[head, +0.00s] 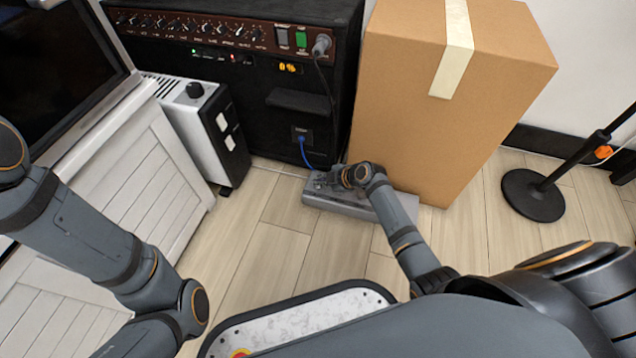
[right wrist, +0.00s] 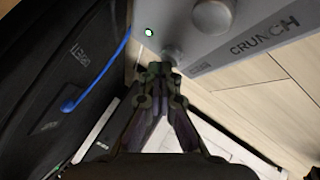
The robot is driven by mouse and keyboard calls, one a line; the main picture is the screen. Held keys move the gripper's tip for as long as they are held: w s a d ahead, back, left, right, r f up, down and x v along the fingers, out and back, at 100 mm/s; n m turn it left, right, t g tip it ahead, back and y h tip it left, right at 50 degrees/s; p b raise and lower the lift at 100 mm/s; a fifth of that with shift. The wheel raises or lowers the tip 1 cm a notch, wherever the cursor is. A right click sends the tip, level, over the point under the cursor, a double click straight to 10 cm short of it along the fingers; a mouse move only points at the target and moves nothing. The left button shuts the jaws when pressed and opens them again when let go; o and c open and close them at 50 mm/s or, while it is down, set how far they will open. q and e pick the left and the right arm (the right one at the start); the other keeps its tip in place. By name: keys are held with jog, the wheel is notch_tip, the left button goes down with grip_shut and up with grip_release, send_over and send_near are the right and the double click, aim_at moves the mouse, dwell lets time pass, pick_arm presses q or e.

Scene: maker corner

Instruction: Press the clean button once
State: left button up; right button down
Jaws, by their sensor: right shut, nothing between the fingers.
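A grey floor pedal (head: 395,207) lies on the wood floor in front of the amplifier and cardboard box. In the right wrist view the pedal (right wrist: 240,45) shows a round button (right wrist: 212,15) by the word CRUNCH, a second button (right wrist: 172,54) and a lit green lamp (right wrist: 149,32). No clean label is readable. My right gripper (head: 338,177) is over the pedal's left part. In the right wrist view its fingertips (right wrist: 159,70) are shut and empty, right at the second button; I cannot tell whether they touch it. My left gripper is out of view.
The black amplifier (head: 230,90) stands behind, with a blue cable (head: 304,152) by the pedal. The tall cardboard box (head: 430,120) is close behind the pedal. A white heater-like unit (head: 215,135) and a stand base (head: 532,195) flank the area. Floor in front is clear.

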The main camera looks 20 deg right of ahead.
notch_tip(320, 180, up, 6)
jog(key=p, duration=0.5)
jog(key=shift+r, duration=0.1)
